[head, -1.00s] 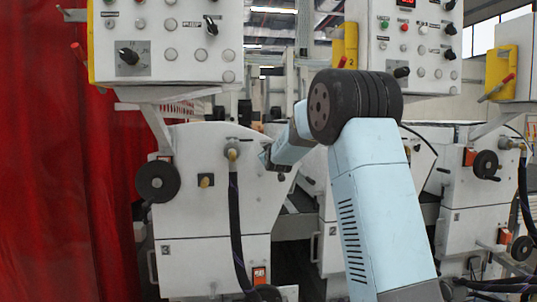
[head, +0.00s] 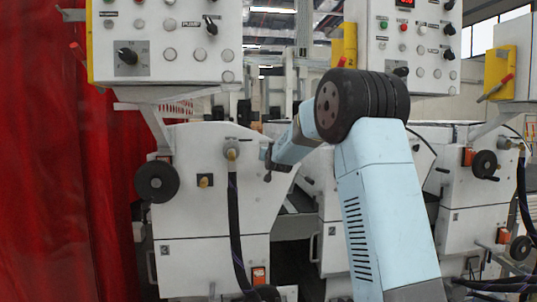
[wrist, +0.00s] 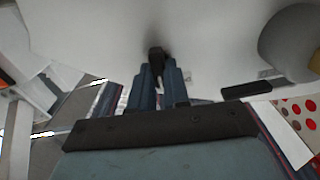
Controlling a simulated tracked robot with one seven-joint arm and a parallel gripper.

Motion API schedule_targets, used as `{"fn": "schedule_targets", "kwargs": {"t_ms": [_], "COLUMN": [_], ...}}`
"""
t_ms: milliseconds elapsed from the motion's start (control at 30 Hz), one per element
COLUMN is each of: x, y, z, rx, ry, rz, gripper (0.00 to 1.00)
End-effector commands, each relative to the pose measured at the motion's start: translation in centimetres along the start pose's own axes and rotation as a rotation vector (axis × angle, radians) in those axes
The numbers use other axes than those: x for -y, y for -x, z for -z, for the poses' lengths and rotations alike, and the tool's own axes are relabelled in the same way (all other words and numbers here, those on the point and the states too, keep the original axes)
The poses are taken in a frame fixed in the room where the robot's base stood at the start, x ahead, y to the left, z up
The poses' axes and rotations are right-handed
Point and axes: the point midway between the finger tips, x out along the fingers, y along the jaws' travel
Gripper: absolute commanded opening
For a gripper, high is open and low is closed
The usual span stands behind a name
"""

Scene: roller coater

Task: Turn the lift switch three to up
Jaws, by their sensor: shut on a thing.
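My gripper (wrist: 158,88) is in the lower middle of the wrist view, its two blue-grey fingers shut on a small black switch handle (wrist: 156,56). The handle stands against a pale machine face, between the fingertips. I take it for the lift switch; no label on it can be read, so I cannot tell its number or its setting. In the head view my gripper (head: 268,162) is at the right part of the white machine side, low and partly hidden by my own arm. The switch is too small and dark there to make out clearly.
A control panel (head: 165,72) with knobs hangs at upper left, another (head: 425,72) at upper right. A black handwheel (head: 156,181) and a hose (head: 234,215) are on the machine side (head: 195,220). A red curtain (head: 60,180) closes the left.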

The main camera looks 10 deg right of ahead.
Motion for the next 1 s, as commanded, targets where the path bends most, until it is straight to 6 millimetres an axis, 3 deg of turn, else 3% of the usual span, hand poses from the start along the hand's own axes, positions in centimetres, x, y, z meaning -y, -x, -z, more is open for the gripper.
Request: {"fn": "schedule_targets", "kwargs": {"t_ms": [500,1000], "x": [-0.31,-0.4], "y": [0.0,0.0], "z": [-0.4,-0.49], "rx": [0.006,0.007], "ry": [-0.366,-0.45], "rz": [-0.001,-0.002], "gripper": [0.0,0.0]}}
